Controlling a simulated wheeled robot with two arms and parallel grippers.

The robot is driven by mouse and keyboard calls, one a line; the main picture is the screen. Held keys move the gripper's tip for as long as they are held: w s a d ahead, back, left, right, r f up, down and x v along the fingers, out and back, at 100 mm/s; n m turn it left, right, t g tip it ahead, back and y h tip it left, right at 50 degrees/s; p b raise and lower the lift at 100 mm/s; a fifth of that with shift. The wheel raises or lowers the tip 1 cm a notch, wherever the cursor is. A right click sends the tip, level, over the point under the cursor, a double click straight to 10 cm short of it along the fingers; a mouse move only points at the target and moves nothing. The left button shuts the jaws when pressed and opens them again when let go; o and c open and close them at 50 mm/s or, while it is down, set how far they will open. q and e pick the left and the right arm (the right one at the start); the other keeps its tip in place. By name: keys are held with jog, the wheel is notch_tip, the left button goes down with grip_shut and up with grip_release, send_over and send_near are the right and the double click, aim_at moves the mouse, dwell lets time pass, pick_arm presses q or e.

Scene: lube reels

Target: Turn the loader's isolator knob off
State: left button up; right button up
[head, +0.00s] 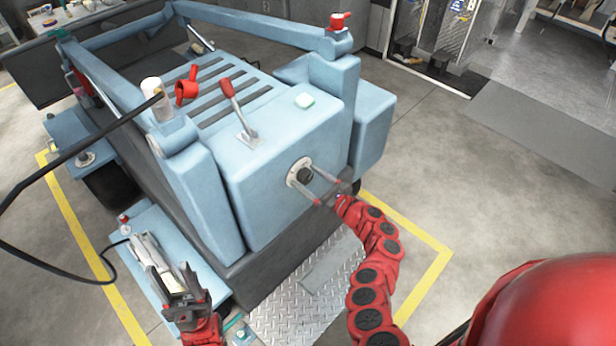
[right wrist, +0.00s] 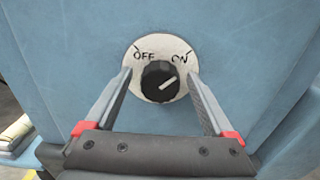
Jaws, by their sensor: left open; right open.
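The isolator knob (right wrist: 160,82) is black and sits on a round pale plate (right wrist: 147,52) marked OFF at upper left and ON at upper right. Its white pointer line aims toward ON. In the head view the knob (head: 305,175) is on the end face of the blue loader (head: 275,200). My right gripper (right wrist: 160,76) is open, its fingertips on either side of the knob; I cannot tell whether they touch it. It also shows in the head view (head: 307,178). My left gripper (head: 172,270) is open at lower left, over the loader's side step.
A black hose (head: 70,155) crosses the left. A grey tread plate (head: 290,305) lies below the knob. The floor to the right is clear.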

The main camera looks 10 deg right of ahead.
jog(key=shift+w, duration=0.1)
jog(key=shift+c, duration=0.3)
jog(key=c, duration=1.3)
jog(key=shift+f+n+b, duration=0.25)
jog(key=shift+n+b, duration=0.75)
jog(key=shift+b, duration=0.35)
jog(key=n+b, duration=0.6)
jog(key=b, duration=0.2)
jog(key=n+b, duration=0.7)
jog(key=shift+a+f+b, duration=0.15)
jog(key=shift+a+b, duration=0.05)
jog(key=shift+b, duration=0.15)
jog(key=shift+r+n+b, duration=0.2)
jog(key=shift+n+b, duration=1.3)
jog(key=o, duration=1.4)
jog(key=shift+c, duration=0.2)
